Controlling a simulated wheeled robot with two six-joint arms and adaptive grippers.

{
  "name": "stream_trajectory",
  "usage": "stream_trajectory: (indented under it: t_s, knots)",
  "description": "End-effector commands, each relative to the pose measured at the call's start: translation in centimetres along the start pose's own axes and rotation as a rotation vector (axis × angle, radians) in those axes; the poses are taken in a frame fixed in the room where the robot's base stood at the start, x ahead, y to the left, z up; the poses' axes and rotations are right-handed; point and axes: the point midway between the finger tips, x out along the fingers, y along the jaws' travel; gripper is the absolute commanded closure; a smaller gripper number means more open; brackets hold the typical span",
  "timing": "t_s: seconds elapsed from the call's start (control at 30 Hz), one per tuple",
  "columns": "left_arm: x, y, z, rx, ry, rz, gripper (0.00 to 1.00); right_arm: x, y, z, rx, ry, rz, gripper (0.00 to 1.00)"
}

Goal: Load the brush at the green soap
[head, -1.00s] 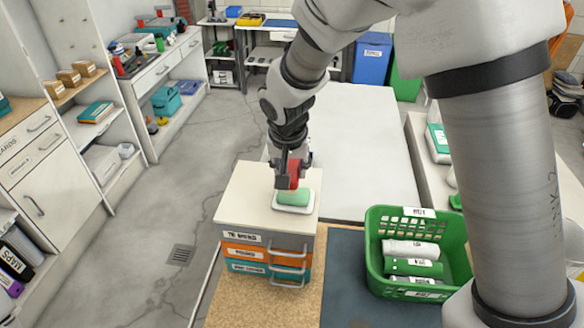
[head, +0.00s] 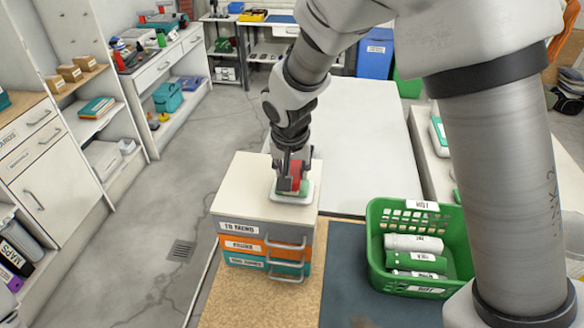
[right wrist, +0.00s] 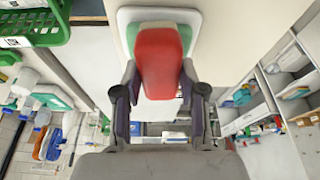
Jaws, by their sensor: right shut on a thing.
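My right gripper (head: 290,177) is shut on the red brush (head: 295,176), above a small drawer unit (head: 230,195). The green soap (head: 304,188) sits in a white dish (head: 293,200) on top of the unit, mostly hidden behind the brush and gripper. In the right wrist view the red brush (right wrist: 160,62) lies between my fingers, in front of the green soap (right wrist: 186,36) and the white dish (right wrist: 124,17). The brush overlaps the soap in both views; whether they touch I cannot tell. My left gripper is not in view.
A green basket (head: 375,235) with several rolled items stands to the right on a dark mat (head: 345,270). A white table (head: 365,130) lies behind the unit. Shelving (head: 110,160) lines the left, with open floor between.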

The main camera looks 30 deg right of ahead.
Motion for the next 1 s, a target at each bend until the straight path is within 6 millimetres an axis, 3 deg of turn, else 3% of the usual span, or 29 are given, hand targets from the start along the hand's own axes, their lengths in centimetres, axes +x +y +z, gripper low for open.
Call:
stream_trajectory:
  t_s: [1.0]
  knots:
    - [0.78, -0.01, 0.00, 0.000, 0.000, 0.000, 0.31, 0.91, 0.00, 0.29, 0.000, 0.000, 0.000, 0.87]
